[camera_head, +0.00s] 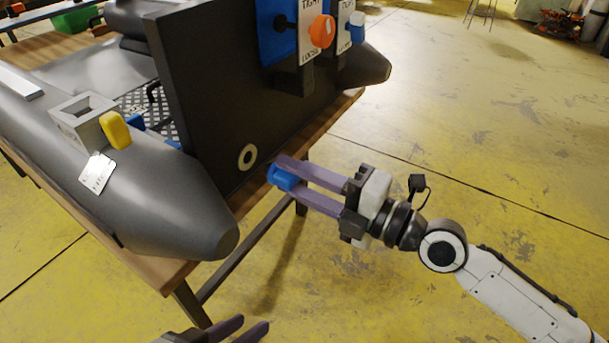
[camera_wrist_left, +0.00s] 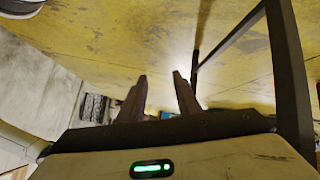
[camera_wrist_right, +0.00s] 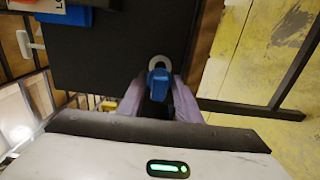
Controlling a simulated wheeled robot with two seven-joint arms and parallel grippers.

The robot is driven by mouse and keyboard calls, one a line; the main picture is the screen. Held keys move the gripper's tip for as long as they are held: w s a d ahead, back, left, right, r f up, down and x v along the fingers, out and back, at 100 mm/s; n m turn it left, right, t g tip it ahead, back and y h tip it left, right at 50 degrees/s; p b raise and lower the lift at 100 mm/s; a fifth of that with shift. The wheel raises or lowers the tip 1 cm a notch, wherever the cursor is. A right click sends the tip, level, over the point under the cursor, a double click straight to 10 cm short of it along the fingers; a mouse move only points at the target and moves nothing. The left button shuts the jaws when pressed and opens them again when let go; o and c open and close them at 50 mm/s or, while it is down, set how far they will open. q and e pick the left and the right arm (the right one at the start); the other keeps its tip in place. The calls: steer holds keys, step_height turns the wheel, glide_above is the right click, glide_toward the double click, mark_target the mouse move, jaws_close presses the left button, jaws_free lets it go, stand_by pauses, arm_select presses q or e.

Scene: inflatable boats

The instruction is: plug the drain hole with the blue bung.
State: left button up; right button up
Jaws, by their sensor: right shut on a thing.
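The drain hole (camera_head: 247,157) is a dark hole in a pale ring, low on the boat's black transom (camera_head: 215,90). The blue bung (camera_head: 284,178) is between the fingertips of my right gripper (camera_head: 281,171), which is shut on it. The bung is just right of the ring in the head view, with a small gap apparent. In the right wrist view the bung (camera_wrist_right: 159,84) covers the lower part of the ring (camera_wrist_right: 159,63). My left gripper (camera_head: 247,328) is at the bottom of the head view. In the left wrist view its fingers (camera_wrist_left: 160,78) are apart and empty.
The grey boat (camera_head: 190,205) rests on a wooden-topped table (camera_head: 165,268) with dark legs. An orange knob (camera_head: 321,31) and a blue panel (camera_head: 278,35) are on the transom above. A yellow plug (camera_head: 115,130) sits on the left tube.

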mark_target(275, 169)
steer(key=shift+p+x, duration=0.45)
steer(key=shift+x, duration=0.55)
steer(key=shift+w+a, duration=0.1)
steer(key=shift+a, duration=0.15)
steer(key=shift+w+a, duration=0.3)
steer(key=shift+a, duration=0.05)
arm_select(q)
steer(key=shift+a+f, duration=0.25)
steer(key=shift+f, duration=0.05)
arm_select(e)
steer(key=shift+w+a, duration=0.15)
steer(key=shift+a, duration=0.1)
arm_select(q)
steer(key=shift+f+b, duration=0.25)
steer(key=shift+b, duration=0.3)
arm_select(e)
steer(key=shift+w+d, duration=0.15)
steer(key=shift+w, duration=0.05)
steer(key=shift+x, duration=1)
steer(key=o, duration=1.1)
